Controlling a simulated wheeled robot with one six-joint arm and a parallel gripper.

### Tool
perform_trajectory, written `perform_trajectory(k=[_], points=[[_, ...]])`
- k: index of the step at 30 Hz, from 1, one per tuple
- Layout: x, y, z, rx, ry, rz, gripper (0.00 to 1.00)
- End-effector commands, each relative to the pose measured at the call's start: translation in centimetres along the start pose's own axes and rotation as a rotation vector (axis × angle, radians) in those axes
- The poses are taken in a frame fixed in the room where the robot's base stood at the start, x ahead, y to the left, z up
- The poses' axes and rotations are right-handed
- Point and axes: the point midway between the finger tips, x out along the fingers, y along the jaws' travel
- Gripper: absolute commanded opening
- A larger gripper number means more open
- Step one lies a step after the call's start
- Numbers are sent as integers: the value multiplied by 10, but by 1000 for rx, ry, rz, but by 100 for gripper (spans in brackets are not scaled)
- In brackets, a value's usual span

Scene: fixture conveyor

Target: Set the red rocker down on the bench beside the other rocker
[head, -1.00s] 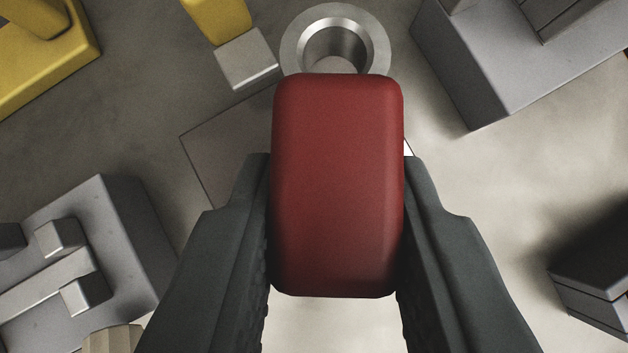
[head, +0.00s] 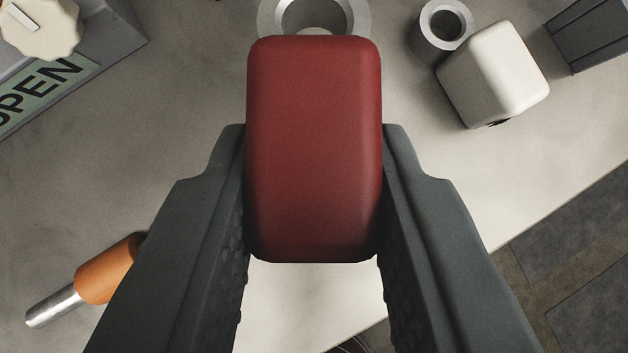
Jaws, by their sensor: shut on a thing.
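The red rocker (head: 314,150) is a rounded red block in the middle of the head view. My gripper (head: 314,190) is shut on it, one dark finger against each long side. A rounded cream-white block (head: 493,72), which looks like the other rocker, sits on the pale bench (head: 440,200) at the upper right, apart from the red one. The red rocker hides the bench behind it. I cannot tell its height above the bench.
A metal ring (head: 360,14) shows just beyond the red rocker. A small grey ring (head: 441,24) stands beside the white block. A grey box with a cream knob (head: 40,25) is at upper left. An orange-handled metal piece (head: 105,270) lies lower left. The bench edge runs along the lower right.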

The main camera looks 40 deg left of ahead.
Motion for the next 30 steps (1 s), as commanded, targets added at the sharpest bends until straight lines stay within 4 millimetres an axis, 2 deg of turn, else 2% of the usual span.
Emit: perform_trajectory(k=[11,30], points=[[2,0,1,-1,0,2,0],[43,0,36,-1,-1,2,0]])
